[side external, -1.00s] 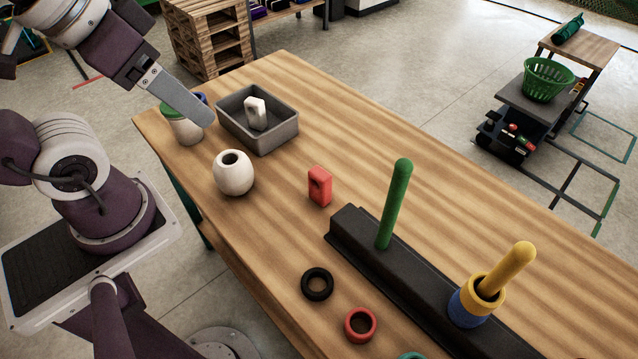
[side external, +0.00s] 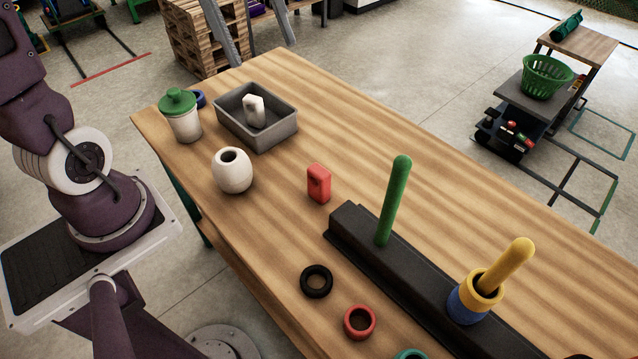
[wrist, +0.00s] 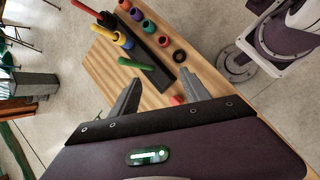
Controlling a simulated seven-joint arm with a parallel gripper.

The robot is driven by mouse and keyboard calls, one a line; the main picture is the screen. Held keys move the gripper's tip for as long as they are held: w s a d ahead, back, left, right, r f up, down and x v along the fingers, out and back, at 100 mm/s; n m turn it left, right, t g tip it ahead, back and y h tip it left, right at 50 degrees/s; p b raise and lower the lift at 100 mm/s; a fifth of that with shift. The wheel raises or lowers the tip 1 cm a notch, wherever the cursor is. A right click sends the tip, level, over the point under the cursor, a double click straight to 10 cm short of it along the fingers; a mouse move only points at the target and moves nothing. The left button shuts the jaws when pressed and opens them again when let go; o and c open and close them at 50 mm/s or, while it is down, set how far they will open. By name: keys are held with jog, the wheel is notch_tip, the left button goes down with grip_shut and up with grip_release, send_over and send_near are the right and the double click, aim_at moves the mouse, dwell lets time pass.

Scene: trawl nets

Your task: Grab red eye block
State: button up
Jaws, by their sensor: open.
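The red eye block (side external: 318,184) stands upright on the wooden table, with a hole near its top, between the white pot and the black peg base. In the wrist view the red block (wrist: 177,100) shows small at the lower middle, between the fingers and close to the right one, partly cut off by my gripper's body. My gripper (side external: 252,52) is high above the far end of the table in the side view, its two grey fingers apart and empty. The open fingers also show in the wrist view (wrist: 162,88), well above the table.
A grey tray (side external: 226,125) holds a white eye block (side external: 254,111). A white pot (side external: 232,171) and a green-lidded jar (side external: 181,116) stand nearby. The black base (side external: 349,228) carries tall green (side external: 396,200) and yellow (side external: 512,262) pegs. Black (side external: 316,281) and red (side external: 360,322) rings lie in front.

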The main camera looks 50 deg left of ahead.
jog(key=w+a+n+t+h, duration=0.1)
jog(key=w+a+n+h, duration=0.65)
jog(key=w, duration=0.25)
send_near(320, 184)
jog(key=f, duration=0.2)
jog(key=w+d+f, duration=0.1)
jog(key=shift+d+y, duration=0.1)
jog(key=shift+y, duration=0.15)
jog(key=x, duration=0.7)
jog(key=shift+w+f, duration=0.2)
jog(key=shift+w, duration=0.1)
grip_shut()
